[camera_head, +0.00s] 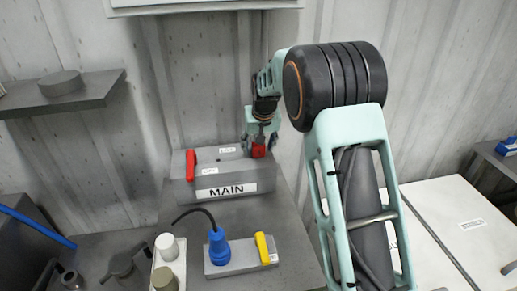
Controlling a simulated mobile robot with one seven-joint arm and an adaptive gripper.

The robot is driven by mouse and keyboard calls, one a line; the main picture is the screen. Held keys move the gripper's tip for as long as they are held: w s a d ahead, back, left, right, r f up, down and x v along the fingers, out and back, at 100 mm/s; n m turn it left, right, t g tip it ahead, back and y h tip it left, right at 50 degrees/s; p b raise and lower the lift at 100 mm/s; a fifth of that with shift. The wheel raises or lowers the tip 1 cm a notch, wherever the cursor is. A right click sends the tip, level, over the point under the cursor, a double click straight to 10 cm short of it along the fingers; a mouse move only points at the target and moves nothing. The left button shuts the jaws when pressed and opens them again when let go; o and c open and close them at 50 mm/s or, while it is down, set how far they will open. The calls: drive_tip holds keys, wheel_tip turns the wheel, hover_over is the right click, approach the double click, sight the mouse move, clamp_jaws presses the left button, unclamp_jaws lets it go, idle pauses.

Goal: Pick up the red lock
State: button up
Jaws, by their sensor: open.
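A small red lock (258,151) is at the back right of the grey box labelled MAIN (182,192), close to the wall. My gripper (260,143) comes down from above at the lock. Its fingers are open and appear to lie on either side of the lock. I cannot tell whether they touch it. My gripper partly hides the upper part of the lock.
A red handle (190,164) stands on the left of the MAIN box. In front are a blue plug (218,247) with a black cable and a yellow handle (263,248) on a grey unit. A wall shelf (95,91) is at the left. The corrugated wall is close behind my gripper.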

drive_tip(key=c, duration=1.2)
drive_tip(key=shift+c, duration=0.5)
drive_tip(key=shift+r, duration=0.1)
